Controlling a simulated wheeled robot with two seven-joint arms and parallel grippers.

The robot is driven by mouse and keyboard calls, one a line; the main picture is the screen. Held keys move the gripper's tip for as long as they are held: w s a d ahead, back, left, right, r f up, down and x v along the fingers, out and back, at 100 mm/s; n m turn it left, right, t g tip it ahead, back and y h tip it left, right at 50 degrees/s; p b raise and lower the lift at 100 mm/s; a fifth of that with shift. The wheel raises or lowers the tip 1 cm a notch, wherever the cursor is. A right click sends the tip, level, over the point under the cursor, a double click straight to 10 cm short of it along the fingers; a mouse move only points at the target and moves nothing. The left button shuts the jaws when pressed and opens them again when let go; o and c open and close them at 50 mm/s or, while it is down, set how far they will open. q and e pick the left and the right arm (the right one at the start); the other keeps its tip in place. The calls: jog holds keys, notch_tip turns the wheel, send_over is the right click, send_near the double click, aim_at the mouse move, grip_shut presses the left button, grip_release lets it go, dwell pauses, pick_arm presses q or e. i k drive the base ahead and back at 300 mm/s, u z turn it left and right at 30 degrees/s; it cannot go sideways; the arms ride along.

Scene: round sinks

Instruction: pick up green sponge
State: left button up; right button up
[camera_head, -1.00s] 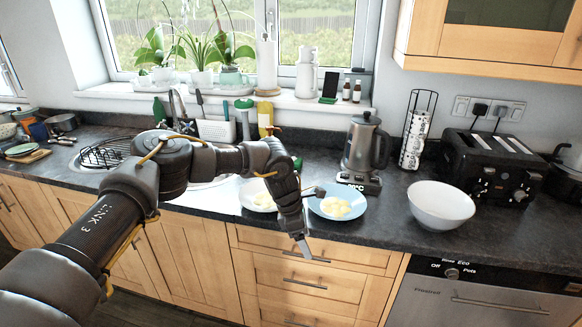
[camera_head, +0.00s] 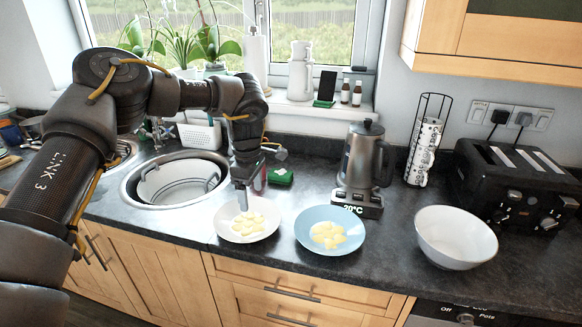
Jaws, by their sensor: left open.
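A small green sponge (camera_head: 280,176) lies on the dark worktop, right of the round sink and behind the plates. My left gripper (camera_head: 242,204) is open and points down just above the back of the white plate (camera_head: 226,232). It is to the left of the sponge and nearer to me, apart from it. Part of my left wrist hides the worktop between the sink and the sponge. My right gripper is out of view.
A blue plate (camera_head: 352,246) and the white plate hold yellow pieces. A kettle (camera_head: 366,160) stands right of the sponge on its base. A white bowl (camera_head: 455,238) and a black toaster (camera_head: 515,185) are farther right. The round sink (camera_head: 130,190) is left.

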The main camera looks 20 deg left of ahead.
aim_at(282, 176)
jog(key=i, duration=0.9)
jog(key=u, duration=0.05)
